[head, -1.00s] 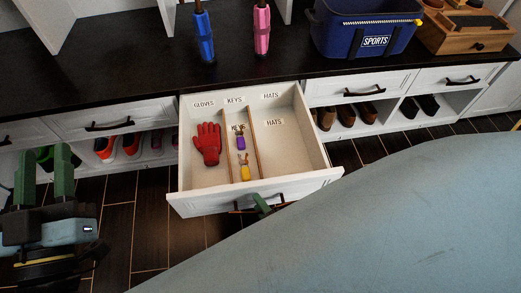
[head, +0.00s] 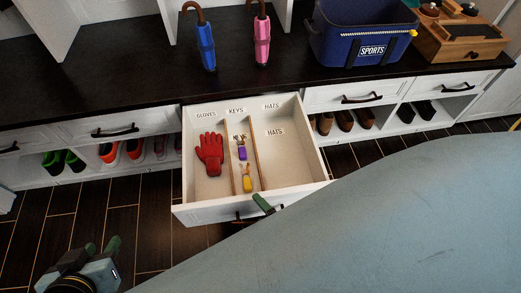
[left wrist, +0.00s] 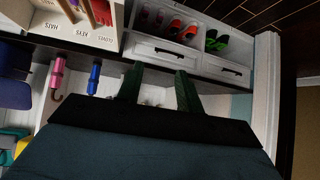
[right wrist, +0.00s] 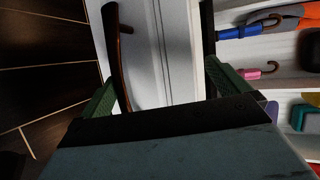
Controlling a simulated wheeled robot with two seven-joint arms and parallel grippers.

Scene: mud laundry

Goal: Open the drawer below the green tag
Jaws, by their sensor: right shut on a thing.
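A white drawer (head: 215,208) under the dark countertop is pulled out. It has compartments labelled gloves, keys and hats. A red glove (head: 210,153) lies in the left one, and purple and yellow-tagged keys (head: 248,181) lie in the middle one. The hats compartment looks empty. No green tag shows in any view. My right gripper (head: 263,204) is at the drawer's front; its arm hides part of it. In the right wrist view the dark handle (right wrist: 115,55) lies between its fingers. My left gripper (head: 101,247) is open and empty, low at the left, away from the drawer.
Shut drawers with dark handles stand left (head: 115,132) and right (head: 361,98), above shoe cubbies (head: 125,152). Blue (head: 206,46) and pink (head: 261,40) umbrellas, a blue sports bin (head: 345,40) and a wooden box (head: 460,50) are on the countertop. Dark floor is clear at left.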

